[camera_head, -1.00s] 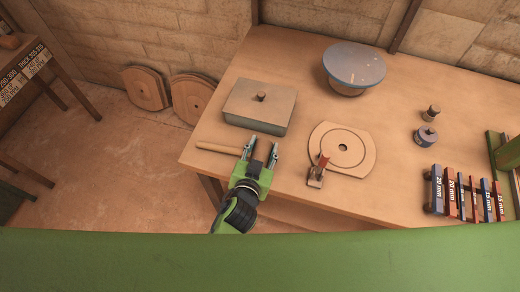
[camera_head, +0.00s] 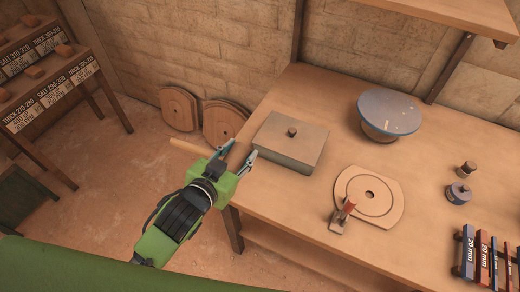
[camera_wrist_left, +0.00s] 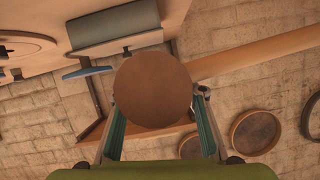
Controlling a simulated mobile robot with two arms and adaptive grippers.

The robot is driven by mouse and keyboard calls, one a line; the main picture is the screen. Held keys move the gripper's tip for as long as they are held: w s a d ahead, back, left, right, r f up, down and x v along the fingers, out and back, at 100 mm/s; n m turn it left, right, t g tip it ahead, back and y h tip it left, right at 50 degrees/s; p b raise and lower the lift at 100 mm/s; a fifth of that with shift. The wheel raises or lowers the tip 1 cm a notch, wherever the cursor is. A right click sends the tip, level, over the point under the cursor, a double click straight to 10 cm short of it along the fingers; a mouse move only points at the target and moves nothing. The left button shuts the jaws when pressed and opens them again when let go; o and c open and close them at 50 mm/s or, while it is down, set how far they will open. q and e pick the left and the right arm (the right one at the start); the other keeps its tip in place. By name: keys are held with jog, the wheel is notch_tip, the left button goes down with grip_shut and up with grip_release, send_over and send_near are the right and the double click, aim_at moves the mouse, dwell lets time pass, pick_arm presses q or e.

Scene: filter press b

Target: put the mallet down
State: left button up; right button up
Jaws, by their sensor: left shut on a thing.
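My left gripper (camera_head: 236,156) is at the left edge of the wooden table, just left of the grey-green block. It is shut on the mallet. The mallet's pale wooden handle (camera_head: 190,147) sticks out to the left, past the table edge and over the floor. The mallet head is mostly hidden by the gripper in the head view. In the left wrist view a round brown face of the mallet (camera_wrist_left: 152,88) fills the space between the fingers, and the handle runs off to the right. My right gripper is not in view.
The table (camera_head: 300,215) holds a grey-green block with a knob (camera_head: 290,143), a blue-topped round vessel (camera_head: 390,112), a plate with a ring (camera_head: 385,212), a red-handled clamp (camera_head: 342,215) and coloured bars (camera_head: 467,252). A labelled rack (camera_head: 60,85) stands at left. Round plates (camera_head: 180,108) lean on the wall.

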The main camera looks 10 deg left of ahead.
pick_arm(q)
jog(key=shift+a+r, duration=0.3)
jog(key=shift+a, duration=0.05)
jog(key=shift+s+a+f, duration=0.1)
jog(key=shift+a+f, duration=0.15)
jog(key=shift+f, duration=0.05)
jog(key=s+a+f+m+g+h, duration=0.1)
jog(key=s+a+f+m+h, duration=0.1)
jog(key=s+a, duration=0.15)
jog(key=s+a+r+m+g+h, duration=0.1)
jog(key=s+r+m+g+h, duration=0.15)
jog(key=r, duration=0.35)
jog(key=s+a+r+m+g+h, duration=0.1)
jog(key=s+r+m+g+h, duration=0.1)
jog(key=r+m+h, duration=0.3)
jog(key=w+d+f+n+t+y, duration=0.1)
jog(key=w+f+n+y, duration=0.1)
jog(key=f+n+y, duration=0.1)
jog(key=w+d+f+n+t+y, duration=0.2)
jog(key=w+f+n+y, duration=0.1)
jog(key=w+d+f+n+t+y, duration=0.2)
jog(key=f+n+y, duration=0.1)
jog(key=shift+w+d+f, duration=0.1)
jog(key=shift+w, duration=0.3)
jog(key=shift+w+d+r+n+t+y, duration=0.25)
jog(key=shift+d+r, duration=0.15)
